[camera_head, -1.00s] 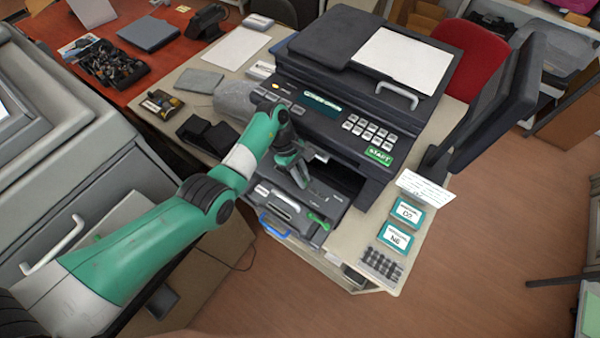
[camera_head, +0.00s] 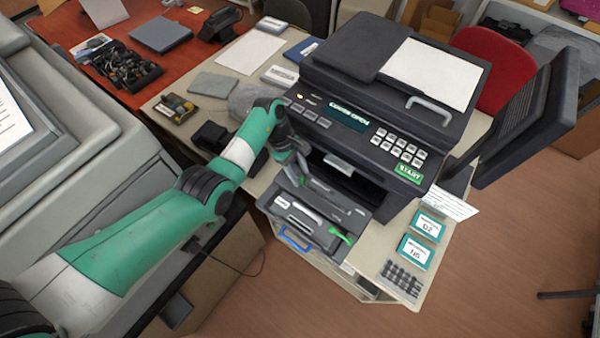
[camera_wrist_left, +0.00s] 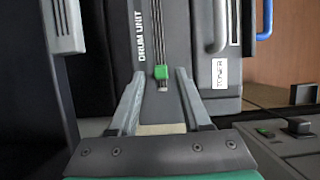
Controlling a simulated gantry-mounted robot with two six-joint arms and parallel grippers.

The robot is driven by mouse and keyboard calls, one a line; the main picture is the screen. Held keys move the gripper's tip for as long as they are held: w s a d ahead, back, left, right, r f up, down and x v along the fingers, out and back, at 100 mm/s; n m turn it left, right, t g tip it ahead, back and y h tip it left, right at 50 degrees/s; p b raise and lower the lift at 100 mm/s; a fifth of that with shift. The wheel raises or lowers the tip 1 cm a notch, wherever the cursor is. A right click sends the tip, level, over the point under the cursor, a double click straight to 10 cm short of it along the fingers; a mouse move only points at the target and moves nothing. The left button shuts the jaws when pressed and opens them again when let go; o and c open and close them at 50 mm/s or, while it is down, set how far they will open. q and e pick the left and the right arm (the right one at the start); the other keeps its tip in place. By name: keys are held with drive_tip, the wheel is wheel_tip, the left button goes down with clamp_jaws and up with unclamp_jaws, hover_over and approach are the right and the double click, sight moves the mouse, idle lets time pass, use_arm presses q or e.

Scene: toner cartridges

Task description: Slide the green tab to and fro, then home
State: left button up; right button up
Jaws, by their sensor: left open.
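In the left wrist view the small green tab (camera_wrist_left: 161,72) sits in a dark slotted track on the grey drum unit (camera_wrist_left: 200,85), marked "DRUM UNIT". My left gripper (camera_wrist_left: 159,77) is open, with one finger on each side of the tab and a gap to it on both sides. In the head view the drum unit (camera_head: 310,214) sits in the pulled-out front of the black printer (camera_head: 350,130). My left gripper (camera_head: 303,178) is over its rear part, and the tab is too small to make out there. My right gripper is not in view.
A green lever (camera_head: 341,235) is at the drum unit's right end, and a blue handle (camera_head: 295,238) is below its front. Teal-edged boxes (camera_head: 415,252) stand on the desk at right. The printer's open front rises close behind my gripper.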

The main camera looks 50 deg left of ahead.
use_arm(q)
drive_tip(key=shift+d, duration=0.1)
drive_tip(key=shift+r, duration=0.2)
drive_tip(key=p+v, duration=0.2)
drive_tip(key=v, duration=0.9)
drive_tip(key=shift+p, duration=0.35)
